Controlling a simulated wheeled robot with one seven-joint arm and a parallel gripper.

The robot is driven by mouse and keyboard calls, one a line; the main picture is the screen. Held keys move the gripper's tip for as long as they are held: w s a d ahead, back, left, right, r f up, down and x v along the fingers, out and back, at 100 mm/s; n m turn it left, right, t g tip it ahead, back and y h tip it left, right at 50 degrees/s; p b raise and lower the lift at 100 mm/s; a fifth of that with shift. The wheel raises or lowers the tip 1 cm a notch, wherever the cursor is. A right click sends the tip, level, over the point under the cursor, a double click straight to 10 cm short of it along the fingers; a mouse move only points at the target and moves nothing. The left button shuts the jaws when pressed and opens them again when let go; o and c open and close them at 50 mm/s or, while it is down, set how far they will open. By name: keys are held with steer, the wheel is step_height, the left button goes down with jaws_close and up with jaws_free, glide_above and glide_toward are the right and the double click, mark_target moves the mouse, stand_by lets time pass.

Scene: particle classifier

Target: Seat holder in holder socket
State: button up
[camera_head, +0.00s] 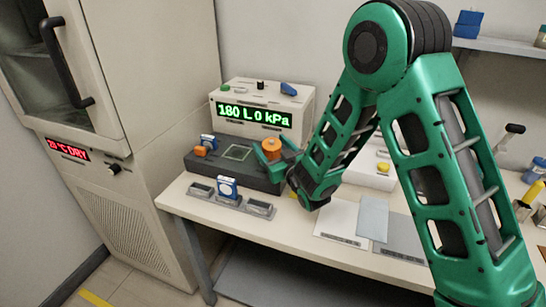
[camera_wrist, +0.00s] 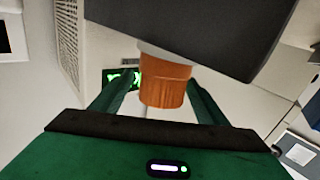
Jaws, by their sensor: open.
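My gripper (camera_head: 273,158) is at the right end of a dark grey block (camera_head: 262,181), its fingers open on either side of an orange cylinder (camera_head: 271,147). In the wrist view the orange cylinder (camera_wrist: 166,84) stands between the two green fingers, joined to a dark body; gaps show, and contact is unclear. A square outlined recess (camera_head: 237,153), perhaps the holder socket, lies on the block's top, left of my gripper. A blue frame with a white disc (camera_head: 227,187), perhaps the holder, stands upright in the middle of a grey rack in front. Another blue piece (camera_head: 209,141) stands at the block's left.
A beige box with a green display (camera_head: 253,113) reading "180 L 0 kPa" stands behind the block. Small grey trays (camera_head: 201,190) flank the blue frame. Flat sheets (camera_head: 347,219) lie on the table at right. A tall cabinet (camera_head: 125,180) stands at left.

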steer(key=c, duration=1.5)
jaws_close()
steer(key=shift+r, duration=0.15)
